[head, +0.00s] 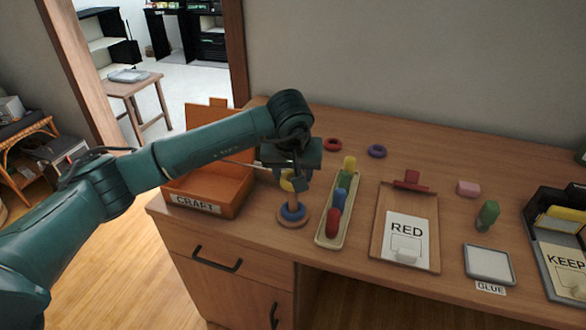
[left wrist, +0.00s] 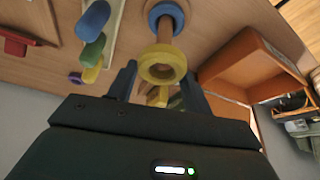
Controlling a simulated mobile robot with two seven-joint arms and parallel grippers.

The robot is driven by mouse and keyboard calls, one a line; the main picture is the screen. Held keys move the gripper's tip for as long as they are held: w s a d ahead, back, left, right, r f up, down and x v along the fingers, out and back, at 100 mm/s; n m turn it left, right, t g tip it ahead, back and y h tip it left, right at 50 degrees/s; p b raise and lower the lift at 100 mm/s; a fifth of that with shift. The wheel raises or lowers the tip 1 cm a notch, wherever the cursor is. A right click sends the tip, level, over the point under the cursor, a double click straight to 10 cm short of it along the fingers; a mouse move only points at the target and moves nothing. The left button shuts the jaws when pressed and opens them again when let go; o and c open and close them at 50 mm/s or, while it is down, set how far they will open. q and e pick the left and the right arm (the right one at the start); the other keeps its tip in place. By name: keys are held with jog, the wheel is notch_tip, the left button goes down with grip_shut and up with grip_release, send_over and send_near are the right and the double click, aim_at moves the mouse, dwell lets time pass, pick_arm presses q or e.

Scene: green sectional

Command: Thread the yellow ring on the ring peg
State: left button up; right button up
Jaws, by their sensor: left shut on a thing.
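The yellow ring (head: 286,183) is in my left gripper (head: 291,178), at the top of the ring peg (head: 293,199). The peg is a wooden post on a round base, with a blue ring (head: 292,212) low around it. In the left wrist view the yellow ring (left wrist: 163,75) lies between my two fingers and lines up with the post (left wrist: 165,31), the blue ring (left wrist: 165,10) beyond it. I cannot tell whether the post's tip is inside the hole. The gripper partly hides the yellow ring in the head view. My right gripper is out of view.
An orange craft box (head: 213,191) stands left of the peg. A cream tray (head: 323,236) of coloured blocks stands close on the right. A red ring (head: 333,144) and a purple ring (head: 376,151) lie behind. A clipboard (head: 377,240) lies further right.

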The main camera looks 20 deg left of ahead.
aim_at(293, 196)
pick_arm(q)
jog(key=shift+f+b, duration=0.3)
jog(key=shift+f, duration=0.5)
jog(key=shift+f+b, duration=0.35)
jog(key=shift+f, duration=0.05)
jog(key=shift+f+b, duration=0.7)
jog(key=shift+f, duration=0.15)
jog(key=shift+f+b, duration=0.8)
jog(key=shift+f, duration=0.2)
jog(key=shift+f+b, duration=0.35)
jog(key=shift+f, duration=0.2)
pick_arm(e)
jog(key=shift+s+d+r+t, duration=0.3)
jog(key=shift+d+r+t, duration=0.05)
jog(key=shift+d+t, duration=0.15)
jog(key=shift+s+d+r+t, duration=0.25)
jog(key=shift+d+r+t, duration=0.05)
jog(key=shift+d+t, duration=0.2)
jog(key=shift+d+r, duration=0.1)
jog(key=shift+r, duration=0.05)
